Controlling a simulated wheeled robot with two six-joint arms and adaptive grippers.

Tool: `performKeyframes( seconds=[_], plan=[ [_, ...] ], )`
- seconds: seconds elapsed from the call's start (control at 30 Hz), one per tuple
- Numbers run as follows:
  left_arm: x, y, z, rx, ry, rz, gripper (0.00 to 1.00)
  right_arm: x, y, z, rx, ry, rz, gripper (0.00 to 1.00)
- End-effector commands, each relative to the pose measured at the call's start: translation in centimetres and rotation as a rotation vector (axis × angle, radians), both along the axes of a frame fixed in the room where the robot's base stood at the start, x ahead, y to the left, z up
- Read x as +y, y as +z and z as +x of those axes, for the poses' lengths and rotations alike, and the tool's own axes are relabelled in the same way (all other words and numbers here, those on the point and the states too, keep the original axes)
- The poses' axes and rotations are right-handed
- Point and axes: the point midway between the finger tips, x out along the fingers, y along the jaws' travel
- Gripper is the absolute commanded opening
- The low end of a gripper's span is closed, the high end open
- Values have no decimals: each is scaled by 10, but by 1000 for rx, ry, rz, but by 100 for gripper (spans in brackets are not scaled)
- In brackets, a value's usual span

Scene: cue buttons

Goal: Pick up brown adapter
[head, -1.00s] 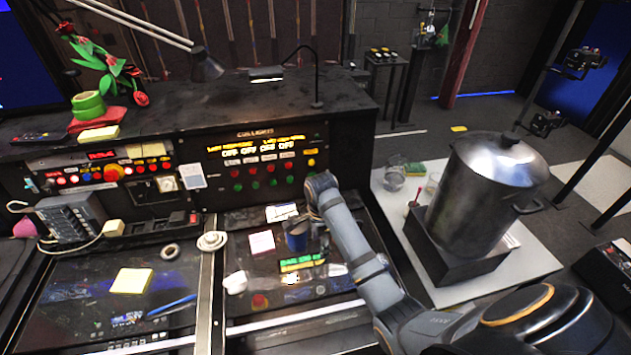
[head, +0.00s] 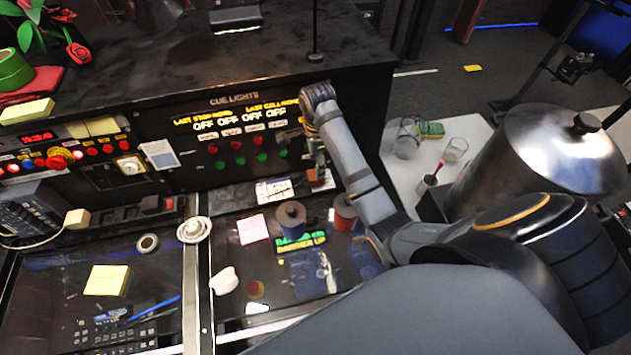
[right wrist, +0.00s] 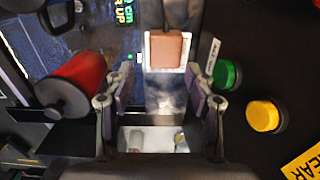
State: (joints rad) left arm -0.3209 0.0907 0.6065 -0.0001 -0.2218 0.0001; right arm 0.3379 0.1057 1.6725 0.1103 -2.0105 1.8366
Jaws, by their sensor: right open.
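The brown adapter is most likely the brown block (right wrist: 167,50) with a pale rim in the right wrist view. It lies just beyond the fingertips, roughly between them. My right gripper (right wrist: 158,85) is open, with a finger on each side of a bare gap. In the head view my right gripper (head: 315,158) is close to the front of the cue lights panel, above the desk. The adapter is too small and covered to make out surely there. My left gripper is not in view.
A red cylinder with a dark lid (right wrist: 78,82) stands beside the right gripper's left finger. A blue one (head: 292,220) stands nearby on the desk. Green (right wrist: 227,74) and yellow (right wrist: 264,116) buttons are on the right finger's side. A large pot (head: 545,160) stands at right.

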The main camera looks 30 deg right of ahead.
Motion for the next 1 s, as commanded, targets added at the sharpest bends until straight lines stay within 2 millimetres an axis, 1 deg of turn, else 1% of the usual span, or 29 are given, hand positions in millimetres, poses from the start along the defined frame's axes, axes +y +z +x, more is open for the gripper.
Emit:
performKeyframes(
  seconds=[0.03, 0.1, 0.23, 0.3, 0.33, 0.43, 0.53, 0.63, 0.8, 0.87, 1.0],
  plan=[
    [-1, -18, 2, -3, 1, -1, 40, 0, -18, 0, -1, 0, 0, 55],
    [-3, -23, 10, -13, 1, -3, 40, 0, -22, 1, -1, 0, 0, 55],
    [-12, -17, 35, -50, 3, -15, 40, 0, -20, 1, 0, 0, 0, 55],
    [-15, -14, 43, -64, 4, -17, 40, 1, -27, 1, 2, 0, 1, 55],
    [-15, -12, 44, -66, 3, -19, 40, 1, -32, 1, 3, 0, 1, 55],
    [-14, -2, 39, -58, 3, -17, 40, 3, -47, 3, 4, 0, 0, 55],
    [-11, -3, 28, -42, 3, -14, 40, 3, -63, 4, 2, 0, 1, 55],
    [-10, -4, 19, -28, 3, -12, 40, 3, -70, 4, 0, 0, 0, 55],
    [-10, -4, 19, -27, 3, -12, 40, 3, -71, 4, -1, 0, 1, 55],
    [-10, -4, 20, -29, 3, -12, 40, 2, -71, 4, -1, 0, 1, 48],
    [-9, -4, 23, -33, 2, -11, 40, 3, -71, 4, -1, 0, 0, 29]
  ],
)
